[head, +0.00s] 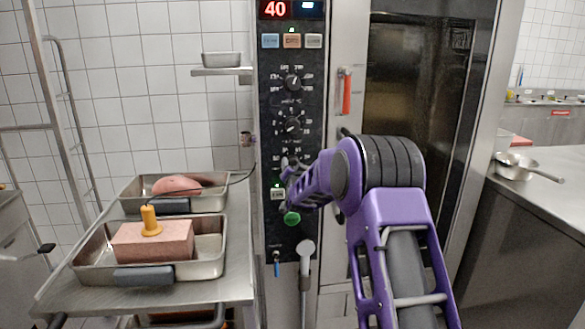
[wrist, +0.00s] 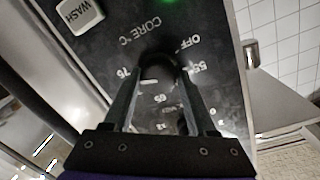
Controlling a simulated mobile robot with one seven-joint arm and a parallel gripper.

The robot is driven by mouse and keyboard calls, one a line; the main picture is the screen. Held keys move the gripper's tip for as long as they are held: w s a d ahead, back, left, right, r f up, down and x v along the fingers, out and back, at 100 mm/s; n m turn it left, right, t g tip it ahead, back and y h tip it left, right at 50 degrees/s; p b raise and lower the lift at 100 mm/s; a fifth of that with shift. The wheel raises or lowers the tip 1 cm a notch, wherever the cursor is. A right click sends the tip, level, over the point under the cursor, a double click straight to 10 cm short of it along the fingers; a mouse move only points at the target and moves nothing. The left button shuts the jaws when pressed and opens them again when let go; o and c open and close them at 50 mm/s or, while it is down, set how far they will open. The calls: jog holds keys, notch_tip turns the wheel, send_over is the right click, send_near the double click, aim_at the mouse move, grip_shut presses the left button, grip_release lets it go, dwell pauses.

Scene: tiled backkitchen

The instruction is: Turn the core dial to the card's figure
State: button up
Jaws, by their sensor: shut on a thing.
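The core dial (wrist: 158,68) is a dark knob on the black panel, below the printed words CORE °C in the wrist view. Marks OFF, 55, 65 and 75 stand around it; its pointer cannot be made out. My gripper (wrist: 162,80) is shut on the dial, one finger on each side. In the head view my purple arm reaches the lower part of the oven panel (head: 268,130), and my gripper (head: 286,170) hides the dial there. I cannot make out a card with a figure.
A red display (head: 275,9) reads 40. Two more knobs (head: 292,83) (head: 292,124) sit above my gripper, and a green button (head: 292,218) below it. A steel trolley (head: 235,283) with pans of meat stands left. The oven door has a red handle (head: 346,93).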

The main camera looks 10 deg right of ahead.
jog(key=shift+d+r+m, duration=0.2)
jog(key=shift+d+m, duration=0.05)
jog(key=shift+m, duration=0.35)
jog(key=o, duration=1.1)
jog(key=shift+o, duration=1)
jog(key=shift+f, duration=0.15)
jog(key=shift+a, duration=0.1)
jog(key=s+a, duration=0.1)
jog(key=s, duration=1.6)
jog(key=shift+s+r, duration=0.15)
jog(key=shift+r, duration=0.3)
